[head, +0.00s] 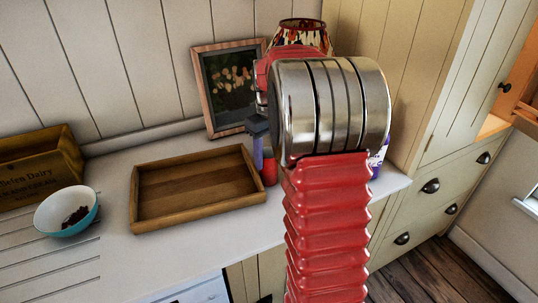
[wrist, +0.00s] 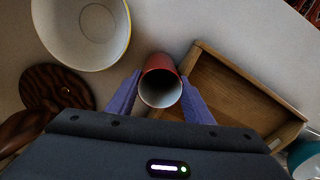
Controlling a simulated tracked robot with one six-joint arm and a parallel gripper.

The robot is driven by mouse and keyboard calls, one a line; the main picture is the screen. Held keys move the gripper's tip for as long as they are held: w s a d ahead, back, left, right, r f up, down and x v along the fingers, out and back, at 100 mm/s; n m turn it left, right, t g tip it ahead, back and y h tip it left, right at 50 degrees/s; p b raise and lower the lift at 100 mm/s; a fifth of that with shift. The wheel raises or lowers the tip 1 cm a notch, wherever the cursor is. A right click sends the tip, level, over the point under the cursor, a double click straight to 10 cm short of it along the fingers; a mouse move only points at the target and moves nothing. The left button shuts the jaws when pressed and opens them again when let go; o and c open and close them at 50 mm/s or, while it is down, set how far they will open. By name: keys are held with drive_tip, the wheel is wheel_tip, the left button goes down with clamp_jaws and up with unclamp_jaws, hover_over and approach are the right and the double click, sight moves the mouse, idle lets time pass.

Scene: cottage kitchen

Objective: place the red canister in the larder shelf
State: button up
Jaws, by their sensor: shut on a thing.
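In the head view my gripper (head: 264,160) is partly hidden behind my arm, and a small part of the red canister (head: 269,173) shows low beside the tray's right end. I cannot tell whether it touches the counter. A tall cream cupboard (head: 455,95) stands at the right, with an orange-lit wooden interior (head: 518,80) beside it; I cannot tell whether this is the larder shelf.
A wooden tray (head: 142,200) lies on the counter, left of my gripper. A teal bowl (head: 72,222) and a wooden crate (head: 45,185) are farther left. A framed picture (head: 228,85) leans on the wall. A white bowl (wrist: 52,35) and dark wooden disc (wrist: 58,88) show in the wrist view.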

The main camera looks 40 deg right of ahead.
drive_tip(key=shift+f, duration=0.1)
drive_tip(key=o, duration=1.6)
drive_tip(key=shift+o, duration=0.2)
wheel_tip(320, 180, up, 12)
